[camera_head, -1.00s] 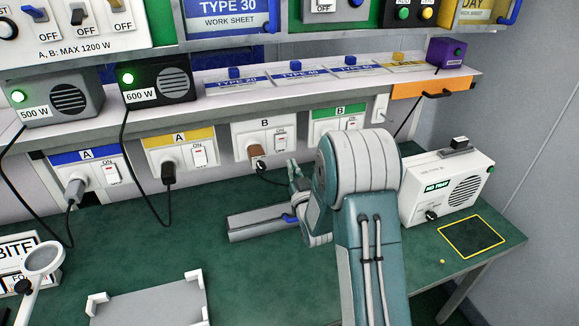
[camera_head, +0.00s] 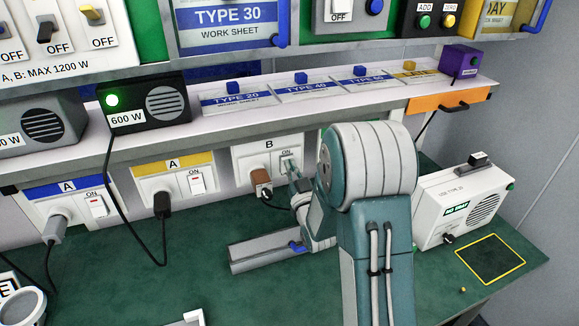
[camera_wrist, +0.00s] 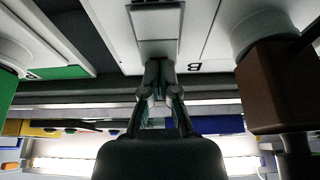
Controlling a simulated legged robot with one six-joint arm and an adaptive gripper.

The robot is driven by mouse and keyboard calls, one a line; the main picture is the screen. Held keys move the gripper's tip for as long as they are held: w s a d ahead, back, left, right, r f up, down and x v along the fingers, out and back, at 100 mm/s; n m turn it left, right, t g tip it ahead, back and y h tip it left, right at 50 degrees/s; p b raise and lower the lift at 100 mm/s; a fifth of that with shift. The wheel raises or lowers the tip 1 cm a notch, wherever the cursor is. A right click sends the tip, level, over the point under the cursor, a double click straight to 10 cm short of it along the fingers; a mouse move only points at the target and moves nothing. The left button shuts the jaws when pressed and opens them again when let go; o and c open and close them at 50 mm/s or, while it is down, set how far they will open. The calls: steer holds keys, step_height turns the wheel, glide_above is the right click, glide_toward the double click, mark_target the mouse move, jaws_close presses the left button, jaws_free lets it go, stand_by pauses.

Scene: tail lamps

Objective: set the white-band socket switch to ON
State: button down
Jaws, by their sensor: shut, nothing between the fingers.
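The white-band socket (camera_head: 242,154), marked B, is on the wall panel under the shelf, with a brown plug (camera_head: 260,182) in its left part. Its white rocker switch (camera_head: 287,158), with ON printed above it, is on the right part. In the wrist view the switch (camera_wrist: 157,22) is large at the top, and the brown plug (camera_wrist: 275,85) is at right. My gripper (camera_head: 291,170) is shut and empty, its tips (camera_wrist: 159,66) at the lower edge of the switch in the wrist picture. I cannot tell whether they touch it, or the rocker's position.
A blue-band socket A (camera_head: 38,207) and a yellow-band socket A (camera_head: 150,186) are to the left, both with plugs and cords. The green-band socket is mostly behind my arm. The shelf edge (camera_head: 220,137) overhangs the sockets. A white NO DRAY box (camera_head: 467,199) stands at right.

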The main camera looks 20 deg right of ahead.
steer(key=shift+w, duration=0.1)
steer(key=shift+w+r+g, duration=0.5)
steer(key=shift+r+g, duration=0.15)
steer(key=shift+g, duration=0.55)
